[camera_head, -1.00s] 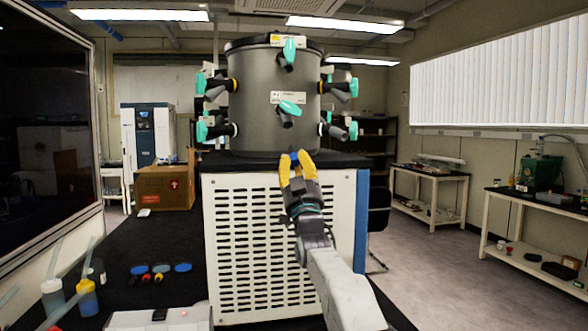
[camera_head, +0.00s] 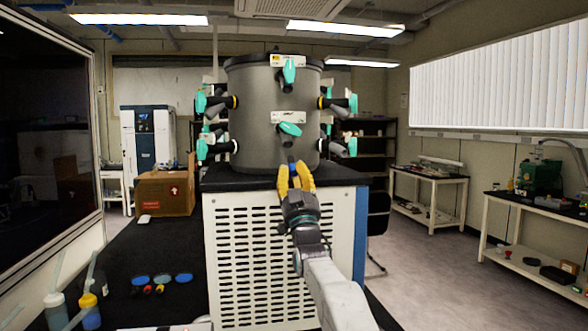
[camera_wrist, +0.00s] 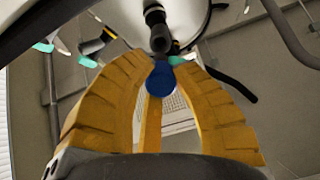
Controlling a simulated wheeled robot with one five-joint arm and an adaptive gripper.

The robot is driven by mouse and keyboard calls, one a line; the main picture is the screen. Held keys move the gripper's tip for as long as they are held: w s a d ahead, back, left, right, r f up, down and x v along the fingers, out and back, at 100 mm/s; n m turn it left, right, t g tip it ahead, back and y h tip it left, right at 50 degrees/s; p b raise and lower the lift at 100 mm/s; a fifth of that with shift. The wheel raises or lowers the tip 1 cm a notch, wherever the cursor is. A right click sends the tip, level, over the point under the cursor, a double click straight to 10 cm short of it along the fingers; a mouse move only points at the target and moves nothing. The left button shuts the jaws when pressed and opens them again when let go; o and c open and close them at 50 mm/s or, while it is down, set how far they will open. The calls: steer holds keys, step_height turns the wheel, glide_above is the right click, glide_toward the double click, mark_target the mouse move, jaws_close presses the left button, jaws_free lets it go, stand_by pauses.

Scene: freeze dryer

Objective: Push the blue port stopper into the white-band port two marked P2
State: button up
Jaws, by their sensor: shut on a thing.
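The blue port stopper (camera_wrist: 161,80) is held between the tips of my gripper (camera_wrist: 165,68) in the wrist view. In the head view only a small blue spot of it shows at the yellow fingertips of my gripper (camera_head: 296,168). The grey drum (camera_head: 254,110) stands just beyond, with teal-handled black ports around it. The lower front port (camera_head: 289,129) is just above my fingertips in the head view. A black port mouth (camera_wrist: 158,42) appears right beyond the stopper in the wrist view; I cannot tell whether they touch. P2 and its band are not readable.
The drum stands on a white vented cabinet (camera_head: 265,255) with a black top. On the dark bench at left are several blue discs (camera_head: 184,278), small coloured pieces, bottles (camera_head: 90,311) and a cardboard box (camera_head: 164,193). Side ports stick out from the drum.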

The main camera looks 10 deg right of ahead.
mark_target(291, 157)
steer(key=shift+p+x, duration=1.45)
steer(key=shift+p, duration=1)
steer(key=shift+p+x, duration=0.95)
steer(key=shift+p, duration=1.3)
steer(key=shift+p+x, duration=1.05)
steer(key=shift+p, duration=1.75)
stand_by(0.5)
